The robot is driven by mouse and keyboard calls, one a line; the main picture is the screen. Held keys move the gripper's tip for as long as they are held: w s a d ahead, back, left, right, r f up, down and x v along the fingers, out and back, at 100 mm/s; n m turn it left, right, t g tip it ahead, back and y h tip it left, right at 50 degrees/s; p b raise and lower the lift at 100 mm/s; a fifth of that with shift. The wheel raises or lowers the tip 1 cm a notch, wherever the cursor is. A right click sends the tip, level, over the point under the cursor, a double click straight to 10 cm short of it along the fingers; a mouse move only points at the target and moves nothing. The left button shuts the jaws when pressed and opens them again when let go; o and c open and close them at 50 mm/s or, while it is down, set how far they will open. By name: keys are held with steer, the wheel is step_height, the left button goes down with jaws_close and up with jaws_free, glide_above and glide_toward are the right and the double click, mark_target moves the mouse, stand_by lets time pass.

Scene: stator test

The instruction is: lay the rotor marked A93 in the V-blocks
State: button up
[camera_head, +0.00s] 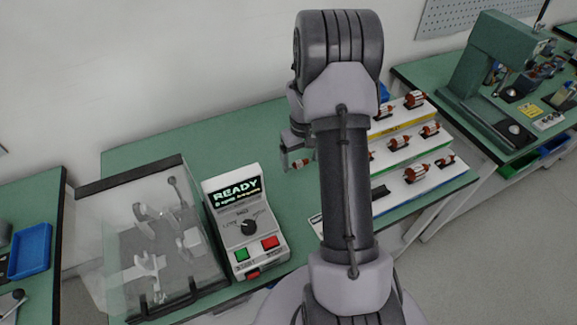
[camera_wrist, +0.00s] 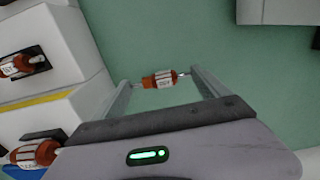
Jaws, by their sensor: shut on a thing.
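A small red-and-white rotor (camera_wrist: 160,79) is held by its shaft ends between the two fingers of my gripper (camera_wrist: 163,82). The rotor also shows in the head view (camera_head: 301,163), above the green bench behind the tester. Its marking is too small to read. The V-blocks (camera_head: 148,266) appear as pale stands inside a clear-covered box (camera_head: 112,243) at the left of the bench, left of the gripper. The cover looks closed over them. My arm hides part of the bench and rack.
A white tester (camera_head: 231,190) reads READY, with green and red buttons, right of the covered box. A stepped white rack (camera_head: 440,146) with several rotors stands to the right. Free green bench (camera_head: 150,148) lies behind the box and tester.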

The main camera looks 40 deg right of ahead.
mark_target(300, 176)
step_height(300, 176, down, 5)
steer(key=shift+f+b, duration=0.15)
steer(key=shift+b, duration=0.55)
